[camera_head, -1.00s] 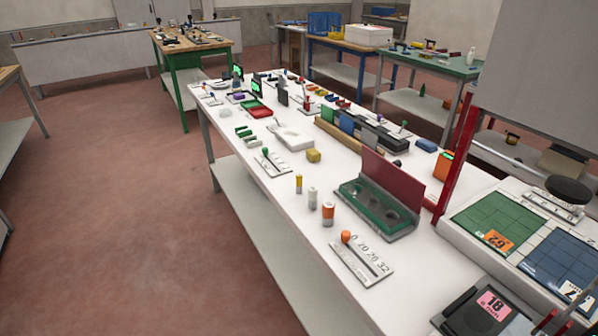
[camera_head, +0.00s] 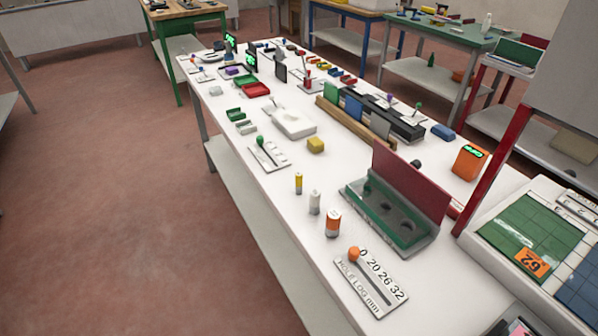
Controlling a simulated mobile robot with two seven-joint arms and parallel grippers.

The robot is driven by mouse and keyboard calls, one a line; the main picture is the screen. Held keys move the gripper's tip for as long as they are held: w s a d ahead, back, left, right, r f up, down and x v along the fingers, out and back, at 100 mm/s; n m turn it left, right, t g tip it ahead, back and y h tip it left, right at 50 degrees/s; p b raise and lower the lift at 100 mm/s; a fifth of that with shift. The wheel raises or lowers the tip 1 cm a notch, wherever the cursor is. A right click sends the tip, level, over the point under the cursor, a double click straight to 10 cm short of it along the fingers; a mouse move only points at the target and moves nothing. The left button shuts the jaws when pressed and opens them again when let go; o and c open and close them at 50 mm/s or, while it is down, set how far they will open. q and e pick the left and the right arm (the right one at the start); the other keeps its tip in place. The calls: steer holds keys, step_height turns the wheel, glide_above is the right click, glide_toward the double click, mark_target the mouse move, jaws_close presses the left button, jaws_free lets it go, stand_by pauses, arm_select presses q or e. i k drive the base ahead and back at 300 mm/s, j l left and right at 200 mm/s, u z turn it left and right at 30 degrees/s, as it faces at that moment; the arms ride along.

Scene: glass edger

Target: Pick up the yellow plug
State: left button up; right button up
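The yellow plug (camera_head: 298,184), a small upright cylinder with a yellow body, stands on the white table (camera_head: 285,238) near its left edge. A white-and-grey cylinder (camera_head: 314,203) and a larger orange-and-white cylinder (camera_head: 332,224) stand in a row nearer to me. The plug stands apart from them, with nothing covering it. Neither of my grippers is in view.
A green tray with round holes (camera_head: 403,228) and an upright red panel (camera_head: 409,183) is right of the cylinders. A slider plate with an orange knob (camera_head: 371,283) lies nearer. A yellow block (camera_head: 316,145) sits farther back. The floor left of the table is clear.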

mark_target(298, 174)
steer(key=z, duration=0.6)
steer(key=i+j+z, duration=0.1)
steer(key=j+z, duration=0.15)
steer(key=z, duration=0.15)
steer(key=j+z, duration=0.25)
steer(key=z, duration=0.2)
steer(key=j+z, duration=0.6)
steer(key=z, duration=0.2)
